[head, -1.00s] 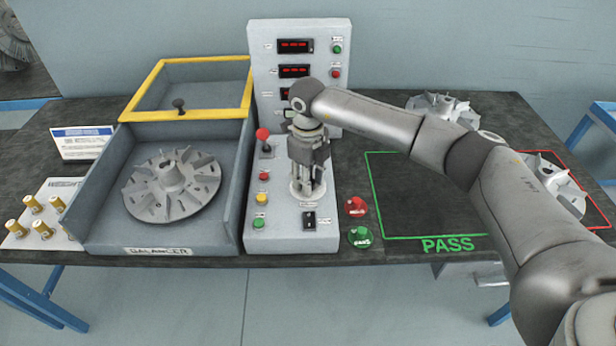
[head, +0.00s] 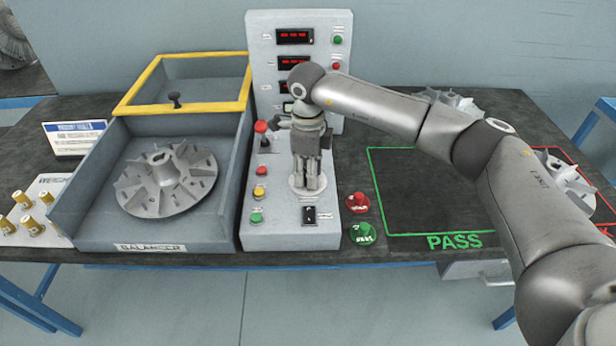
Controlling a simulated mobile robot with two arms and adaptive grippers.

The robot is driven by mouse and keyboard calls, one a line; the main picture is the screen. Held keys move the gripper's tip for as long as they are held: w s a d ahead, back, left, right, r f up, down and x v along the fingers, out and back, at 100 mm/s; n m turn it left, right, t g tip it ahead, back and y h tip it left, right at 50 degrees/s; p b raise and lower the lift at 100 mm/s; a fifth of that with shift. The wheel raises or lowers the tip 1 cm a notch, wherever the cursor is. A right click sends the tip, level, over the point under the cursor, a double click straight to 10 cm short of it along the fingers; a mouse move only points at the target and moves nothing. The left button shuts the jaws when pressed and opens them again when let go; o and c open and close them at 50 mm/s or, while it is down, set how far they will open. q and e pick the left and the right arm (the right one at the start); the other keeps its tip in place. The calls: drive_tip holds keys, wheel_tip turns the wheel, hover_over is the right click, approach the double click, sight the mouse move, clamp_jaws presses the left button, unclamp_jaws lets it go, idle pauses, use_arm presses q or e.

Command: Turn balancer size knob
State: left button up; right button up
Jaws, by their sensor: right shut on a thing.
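The balancer's control panel (head: 278,232) is a light grey console with an upright back holding several red displays. On its sloped front is a pale round dial plate (head: 295,188). My right gripper (head: 308,188) points down over this plate, its fingers shut on the size knob, which the fingers hide almost wholly. How far the knob is turned cannot be told. My left gripper is not in view.
Left of the panel is the balancer tub (head: 85,215) with a finned impeller (head: 165,180) and a raised yellow-framed lid (head: 188,109). A red lever (head: 261,127) and small buttons sit beside my fingers. Red (head: 357,202) and green (head: 362,234) stamps stand to the right.

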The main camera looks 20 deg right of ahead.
drive_tip(key=shift+n+b, duration=0.7)
drive_tip(key=shift+n, duration=0.6)
drive_tip(key=o, duration=1)
wheel_tip(320, 180, up, 12)
drive_tip(key=shift+r, duration=0.1)
